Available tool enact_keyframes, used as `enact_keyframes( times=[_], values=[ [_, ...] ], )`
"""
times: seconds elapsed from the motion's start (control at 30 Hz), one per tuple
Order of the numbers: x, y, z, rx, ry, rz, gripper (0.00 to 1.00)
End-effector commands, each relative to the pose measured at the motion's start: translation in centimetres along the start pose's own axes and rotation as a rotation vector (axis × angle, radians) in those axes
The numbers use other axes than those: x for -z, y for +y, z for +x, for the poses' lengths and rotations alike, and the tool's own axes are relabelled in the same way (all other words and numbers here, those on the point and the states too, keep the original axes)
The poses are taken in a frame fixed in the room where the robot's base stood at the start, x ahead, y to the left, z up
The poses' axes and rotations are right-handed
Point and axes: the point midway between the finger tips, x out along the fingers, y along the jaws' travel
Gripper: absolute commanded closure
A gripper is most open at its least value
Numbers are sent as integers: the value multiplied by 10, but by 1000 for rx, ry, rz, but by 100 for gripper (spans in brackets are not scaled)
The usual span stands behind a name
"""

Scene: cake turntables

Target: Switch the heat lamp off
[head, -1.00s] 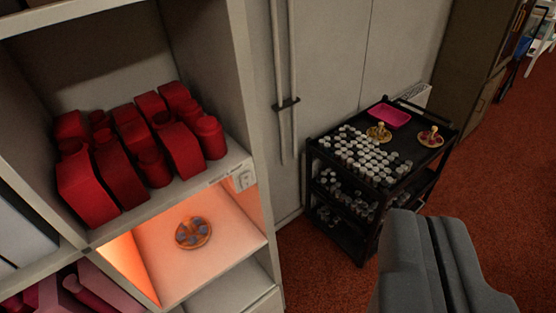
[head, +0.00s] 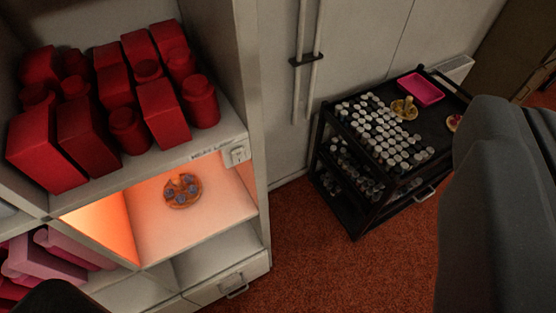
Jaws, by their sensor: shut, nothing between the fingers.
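The heat lamp's glow fills an open shelf compartment (head: 225,205) with orange light, so the lamp is on; the lamp itself is hidden under the shelf above. A small white switch (head: 238,154) sits on the shelf's front edge at its right end, beside small dark lettering too blurred to read surely. A round orange-lit plate (head: 182,203) with small bluish pieces stands in the lit compartment.
Red canisters and boxes (head: 128,130) crowd the shelf above. Pink items (head: 75,248) lie lower left. A black cart (head: 352,222) holds many small jars, a pink tray (head: 420,89) and gold stands. A tall pale cabinet (head: 350,50) stands behind. Red carpet between shelf and cart is clear.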

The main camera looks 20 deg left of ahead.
Motion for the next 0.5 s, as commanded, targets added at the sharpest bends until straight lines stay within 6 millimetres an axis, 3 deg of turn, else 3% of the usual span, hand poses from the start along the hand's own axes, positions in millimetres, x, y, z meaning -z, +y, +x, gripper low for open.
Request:
enact_keyframes(
  times=[0.27,0.37,0.5],
  values=[
    [-30,21,91,-149,177,-453,100],
    [-45,16,120,-160,251,-646,100],
    [-82,-2,160,-123,349,-904,100]
  ],
)
